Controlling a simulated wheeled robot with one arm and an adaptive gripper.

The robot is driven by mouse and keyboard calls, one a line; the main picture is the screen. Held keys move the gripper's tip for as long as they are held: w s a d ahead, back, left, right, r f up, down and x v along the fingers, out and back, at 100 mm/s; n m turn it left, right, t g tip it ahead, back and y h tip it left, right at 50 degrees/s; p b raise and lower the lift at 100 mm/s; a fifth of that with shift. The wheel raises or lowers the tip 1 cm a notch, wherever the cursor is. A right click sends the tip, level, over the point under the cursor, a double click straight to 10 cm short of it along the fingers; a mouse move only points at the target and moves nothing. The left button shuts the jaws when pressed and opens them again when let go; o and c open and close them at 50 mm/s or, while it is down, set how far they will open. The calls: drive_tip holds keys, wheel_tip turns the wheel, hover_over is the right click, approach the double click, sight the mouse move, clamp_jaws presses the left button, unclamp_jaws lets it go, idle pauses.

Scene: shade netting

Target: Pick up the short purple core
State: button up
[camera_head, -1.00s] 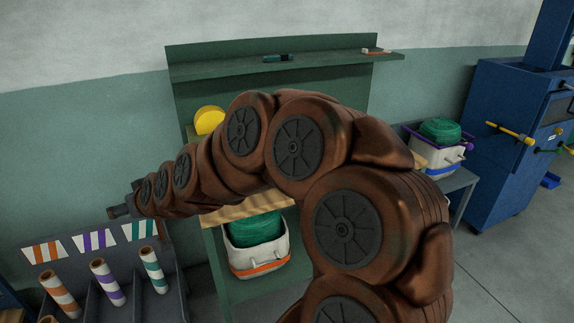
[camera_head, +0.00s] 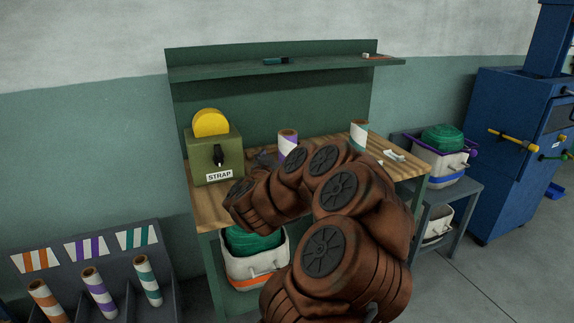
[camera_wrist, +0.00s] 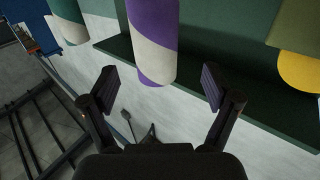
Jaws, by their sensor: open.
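A purple-and-white striped core (camera_head: 287,143) stands upright on the wooden bench, its lower part hidden by my arm. In the wrist view the purple core (camera_wrist: 153,35) reaches down from the top edge, its end near the space between my fingertips. My gripper (camera_wrist: 158,85) is open and empty, a finger on each side of that space; I cannot tell how far it is from the core. In the head view my gripper is mostly hidden by my arm. Another purple-striped core (camera_head: 98,290) leans in the rack at lower left.
A teal-striped core (camera_head: 358,134) stands on the bench (camera_head: 207,205), right of the purple one. A green STRAP box (camera_head: 214,165) with a yellow disc stands at the left. A shelf (camera_head: 320,65) runs behind. The rack (camera_head: 170,285) also holds orange and teal cores.

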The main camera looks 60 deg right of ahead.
sight(284, 151)
drive_tip(key=shift+s+p+x, duration=0.15)
drive_tip(key=shift+x, duration=1.75)
drive_tip(key=shift+s+p+x, duration=0.1)
drive_tip(key=shift+p+x, duration=0.05)
drive_tip(key=shift+x, duration=1.8)
drive_tip(key=shift+f, duration=0.15)
clamp_jaws()
